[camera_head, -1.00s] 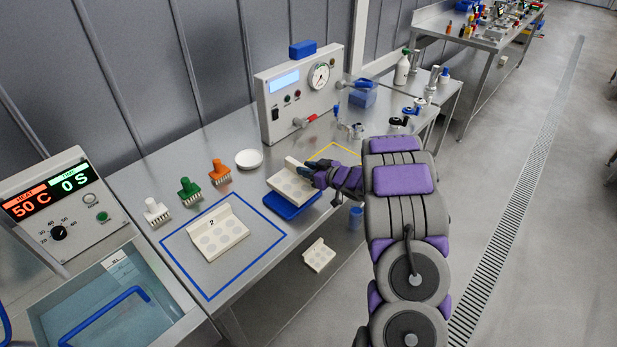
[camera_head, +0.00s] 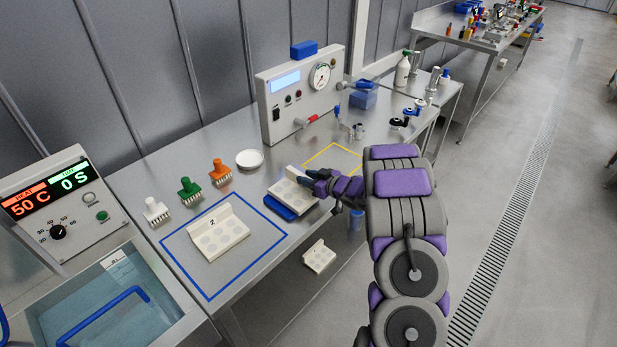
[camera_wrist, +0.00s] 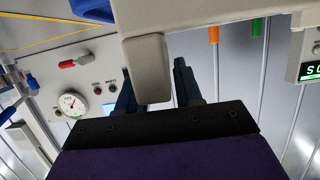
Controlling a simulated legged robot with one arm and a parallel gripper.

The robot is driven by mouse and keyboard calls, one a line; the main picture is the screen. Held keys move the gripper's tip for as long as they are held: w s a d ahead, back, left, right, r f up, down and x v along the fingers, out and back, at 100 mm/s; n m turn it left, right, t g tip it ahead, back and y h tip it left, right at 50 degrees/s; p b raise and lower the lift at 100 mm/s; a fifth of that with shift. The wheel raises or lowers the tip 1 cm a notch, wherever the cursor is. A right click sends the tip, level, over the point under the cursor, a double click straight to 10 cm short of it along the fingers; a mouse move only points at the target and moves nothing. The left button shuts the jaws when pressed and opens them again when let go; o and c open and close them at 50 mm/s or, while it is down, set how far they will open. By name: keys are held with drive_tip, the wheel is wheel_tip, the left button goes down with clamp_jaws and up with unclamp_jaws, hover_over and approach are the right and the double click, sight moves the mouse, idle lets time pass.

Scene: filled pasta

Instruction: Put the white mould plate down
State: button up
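The white mould plate (camera_head: 294,194) has round recesses and a raised edge. My gripper (camera_head: 316,180) is shut on that edge from the right in the head view. The plate sits just over a blue tray (camera_head: 280,212) near the table's front edge and covers most of it; I cannot tell whether they touch. In the wrist view the plate's pale raised edge (camera_wrist: 148,68) is between my two dark fingers (camera_wrist: 158,88). A similar white plate marked 2 (camera_head: 219,231) lies inside a blue outlined square (camera_head: 256,208).
A yellow outlined area (camera_head: 347,149) is clear behind my gripper. A gauge machine (camera_head: 300,95) stands at the back. White, green and orange brushes (camera_head: 220,172) and a white round dish (camera_head: 249,159) stand left of the plate. Another white plate (camera_head: 319,257) lies below the tabletop.

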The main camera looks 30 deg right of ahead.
drive_tip(key=o, duration=0.3)
drive_tip(key=shift+d, duration=0.25)
drive_tip(key=shift+a+r, duration=0.1)
drive_tip(key=shift+r, duration=0.25)
drive_tip(key=p+v, duration=0.2)
drive_tip(key=v, duration=1)
drive_tip(key=w+d+r+m+g+h, duration=0.1)
drive_tip(key=d+r+g+h, duration=0.2)
drive_tip(key=r+h, duration=0.4)
drive_tip(key=s+a+r+m+g+h, duration=0.35)
drive_tip(key=s+r, duration=0.25)
drive_tip(key=s, duration=0.2)
drive_tip(key=s+a+r+g+y, duration=0.1)
drive_tip(key=s+a+g, duration=0.3)
drive_tip(key=s+a, duration=0.9)
drive_tip(key=s+a+r+g+y, duration=0.1)
drive_tip(key=s+a+g+y, duration=0.3)
drive_tip(key=s+a, duration=0.9)
drive_tip(key=s+g, duration=0.1)
drive_tip(key=s, duration=0.5)
drive_tip(key=shift+a, duration=0.2)
